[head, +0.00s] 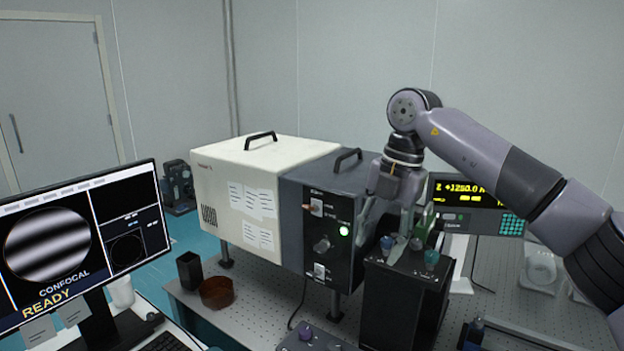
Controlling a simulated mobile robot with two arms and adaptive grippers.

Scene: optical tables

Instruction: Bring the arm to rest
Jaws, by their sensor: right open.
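My right arm (455,135) comes in from the right edge, rises to a bent joint and drops to the wrist. My right gripper (388,222) points down in front of the dark instrument box and just above a black block (400,295). Its fingers are spread and I see nothing held between them. Small knobs or caps, including a teal one (432,257), sit on top of the block near the fingertips. I cannot tell whether the fingers touch them. My left gripper is not in view.
A cream and dark grey instrument (245,165) stands behind on a perforated table (245,325). A monitor (80,245) reading "READY" is at left. A black cup (189,270) and a brown dish (217,292) stand before the instrument. A yellow-lettered display unit (465,200) is behind my arm.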

